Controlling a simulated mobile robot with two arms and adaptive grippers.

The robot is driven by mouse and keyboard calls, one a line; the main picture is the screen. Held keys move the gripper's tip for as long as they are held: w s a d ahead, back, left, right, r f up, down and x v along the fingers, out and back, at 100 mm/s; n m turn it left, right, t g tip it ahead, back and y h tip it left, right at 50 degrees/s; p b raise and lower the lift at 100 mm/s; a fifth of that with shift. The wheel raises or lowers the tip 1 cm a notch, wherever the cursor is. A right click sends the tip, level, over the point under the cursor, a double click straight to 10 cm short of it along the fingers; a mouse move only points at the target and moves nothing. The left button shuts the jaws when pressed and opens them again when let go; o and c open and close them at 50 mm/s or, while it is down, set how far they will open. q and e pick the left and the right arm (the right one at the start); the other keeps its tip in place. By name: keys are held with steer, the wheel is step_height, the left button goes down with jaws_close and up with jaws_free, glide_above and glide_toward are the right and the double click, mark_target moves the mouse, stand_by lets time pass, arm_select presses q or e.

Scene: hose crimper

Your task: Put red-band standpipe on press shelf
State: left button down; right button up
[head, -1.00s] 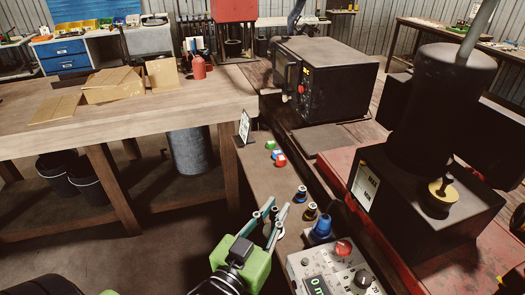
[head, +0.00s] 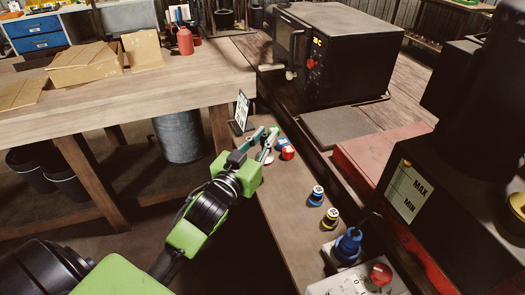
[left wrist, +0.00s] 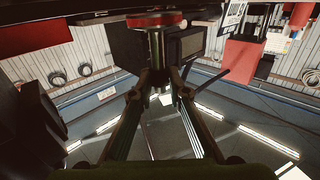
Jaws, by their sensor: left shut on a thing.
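My left gripper (head: 265,143) is low over the narrow wooden shelf (head: 285,215), at the cluster of small coloured fittings. In the left wrist view its fingers (left wrist: 158,78) close on the slim metallic stem of a piece with a wide red disc (left wrist: 155,20), which looks like the red-band standpipe. In the head view the fingers partly hide the held piece. I cannot tell whether the held piece still touches the shelf. My right gripper is not in view.
A blue-banded fitting (head: 316,196) and a yellow-banded fitting (head: 330,217) stand nearer on the shelf. A small sign (head: 241,111) stands behind the gripper. A black machine (head: 325,50) and a red-topped bench lie to the right. A blue plug (head: 347,246) and control box are in front.

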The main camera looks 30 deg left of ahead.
mark_target(263, 141)
arm_select(q)
steer(key=f, duration=0.1)
steer(key=w+a+f, duration=0.1)
steer(key=w+f, duration=0.1)
steer(key=shift+w+a+f, duration=0.15)
steer(key=shift+a, duration=0.2)
step_height(263, 141, down, 2)
steer(key=shift+f, duration=0.6)
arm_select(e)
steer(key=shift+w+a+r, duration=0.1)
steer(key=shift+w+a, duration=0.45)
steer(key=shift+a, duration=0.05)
arm_select(q)
steer(key=shift+f, duration=0.1)
steer(key=c, duration=2)
jaws_free()
steer(key=shift+c, duration=0.2)
steer(key=shift+o, duration=0.6)
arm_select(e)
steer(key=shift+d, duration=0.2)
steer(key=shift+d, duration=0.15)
